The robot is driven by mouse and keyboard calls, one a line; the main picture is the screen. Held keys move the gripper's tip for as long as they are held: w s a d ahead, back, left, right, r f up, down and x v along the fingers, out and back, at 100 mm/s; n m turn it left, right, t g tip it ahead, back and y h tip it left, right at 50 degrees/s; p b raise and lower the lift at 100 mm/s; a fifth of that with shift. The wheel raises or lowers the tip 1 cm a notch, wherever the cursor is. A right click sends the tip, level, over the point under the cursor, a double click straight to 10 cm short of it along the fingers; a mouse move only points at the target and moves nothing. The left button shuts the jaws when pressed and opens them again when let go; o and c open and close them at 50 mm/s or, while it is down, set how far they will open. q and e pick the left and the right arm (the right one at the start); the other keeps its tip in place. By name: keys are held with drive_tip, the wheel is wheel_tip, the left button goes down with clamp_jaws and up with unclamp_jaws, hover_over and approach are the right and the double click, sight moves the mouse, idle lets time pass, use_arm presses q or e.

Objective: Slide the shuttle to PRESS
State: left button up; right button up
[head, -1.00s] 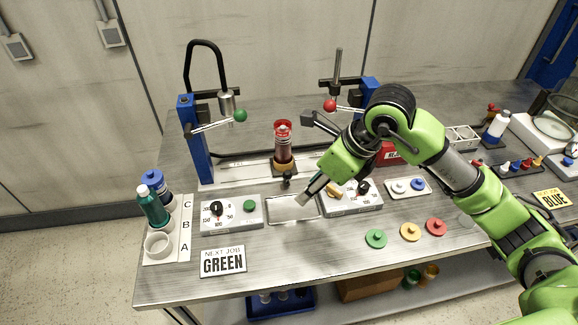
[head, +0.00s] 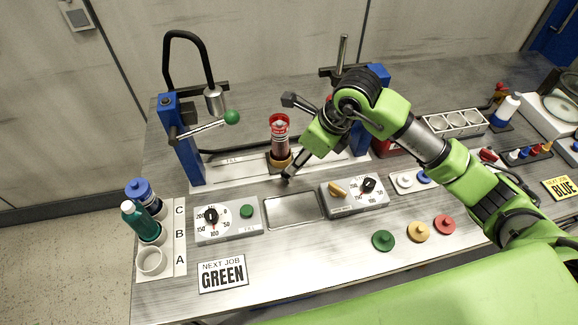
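One finger is above and behind at the cylinder's right; the other reaches down close to the knob. I cannot tell whether it touches. The rail's left end is marked FILL (head: 232,160). The PRESS end is hidden behind my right arm. My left gripper is out of view.
The left post (head: 182,140) has a green-knobbed lever (head: 231,117) reaching toward the rail. In front stand two dial boxes (head: 228,220) (head: 355,194) with an empty metal tray (head: 291,209) between them. A GREEN job card (head: 222,273) lies near the front.

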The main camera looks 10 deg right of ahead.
sight(282, 163)
drive_tip(key=p+x, duration=0.1)
drive_tip(key=x, duration=0.5)
drive_tip(key=shift+w+a+f, duration=0.1)
drive_tip(key=shift+w+f, duration=0.2)
drive_tip(key=shift+f, duration=0.05)
drive_tip(key=shift+w+a+f+p, duration=0.1)
drive_tip(key=shift+f+p, duration=0.1)
drive_tip(key=shift+f, duration=0.1)
drive_tip(key=shift+w+a+f+p, duration=0.1)
drive_tip(key=shift+f+p, duration=0.05)
drive_tip(key=shift+f, duration=0.4)
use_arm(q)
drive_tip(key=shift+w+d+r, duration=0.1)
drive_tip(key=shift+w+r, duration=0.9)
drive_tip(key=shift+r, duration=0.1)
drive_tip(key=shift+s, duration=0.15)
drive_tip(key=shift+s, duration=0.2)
use_arm(e)
clamp_jaws()
